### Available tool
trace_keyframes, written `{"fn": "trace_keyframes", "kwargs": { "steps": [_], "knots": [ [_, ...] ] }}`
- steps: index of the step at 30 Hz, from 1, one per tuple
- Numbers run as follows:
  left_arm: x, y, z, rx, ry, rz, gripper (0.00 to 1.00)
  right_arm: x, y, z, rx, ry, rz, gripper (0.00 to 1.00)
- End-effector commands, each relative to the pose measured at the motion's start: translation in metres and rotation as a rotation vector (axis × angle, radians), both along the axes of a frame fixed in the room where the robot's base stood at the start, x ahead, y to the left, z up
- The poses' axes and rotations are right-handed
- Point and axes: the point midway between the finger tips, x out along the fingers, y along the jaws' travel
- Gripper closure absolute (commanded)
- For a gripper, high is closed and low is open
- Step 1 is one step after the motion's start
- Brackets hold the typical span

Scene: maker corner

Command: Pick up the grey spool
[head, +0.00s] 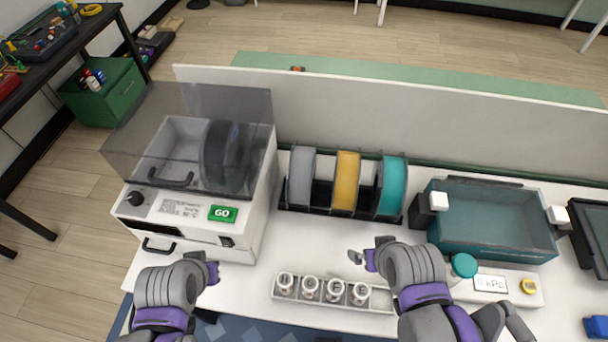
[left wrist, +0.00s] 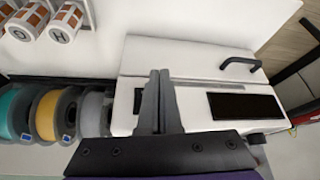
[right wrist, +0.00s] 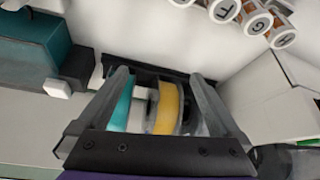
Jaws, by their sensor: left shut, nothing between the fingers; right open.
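The grey spool (head: 300,178) stands upright at the left end of a black rack (head: 321,197), beside a yellow spool (head: 346,181) and a teal spool (head: 392,186). The grey spool also shows in the left wrist view (left wrist: 95,112), left of the fingers. My left gripper (head: 213,272) is shut and empty in front of the white machine; its fingers (left wrist: 158,100) meet. My right gripper (head: 366,257) is open and empty, in front of the rack and apart from it. In the right wrist view its fingers partly hide the grey and teal spools.
The white machine (head: 180,208) with a smoky lid (head: 190,125) stands left of the rack; a dark round thing shows through the lid. A tray (head: 322,300) of several labelled jars lies in front. A teal-walled bin (head: 490,225) stands right. Bare table lies between rack and tray.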

Motion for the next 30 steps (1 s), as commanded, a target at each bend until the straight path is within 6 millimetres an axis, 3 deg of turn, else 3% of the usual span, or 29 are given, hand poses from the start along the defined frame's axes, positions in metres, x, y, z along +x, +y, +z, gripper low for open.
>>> {"fn": "trace_keyframes", "kwargs": {
  "steps": [8,11,16,20,24,30],
  "knots": [
    [0.000,0.000,0.000,0.000,0.000,0.000,1.00,0.001,0.000,0.000,-0.009,0.000,0.012,0.00],
    [-0.001,0.000,-0.002,0.000,0.001,0.000,1.00,0.008,0.000,-0.002,-0.091,-0.002,0.117,0.00],
    [-0.002,0.000,-0.007,0.000,0.004,0.000,1.00,0.047,0.007,-0.005,-0.492,-0.004,0.607,0.00],
    [-0.004,0.000,-0.012,0.000,0.007,0.000,1.00,0.090,0.028,-0.002,-0.922,0.010,1.086,0.00],
    [-0.005,0.000,-0.017,0.000,0.009,0.000,1.00,0.129,0.066,0.005,-1.378,0.054,1.516,0.00],
    [-0.006,0.000,-0.021,0.000,0.011,0.000,1.00,0.160,0.124,0.016,-1.902,0.160,1.884,0.00]
  ]
}}
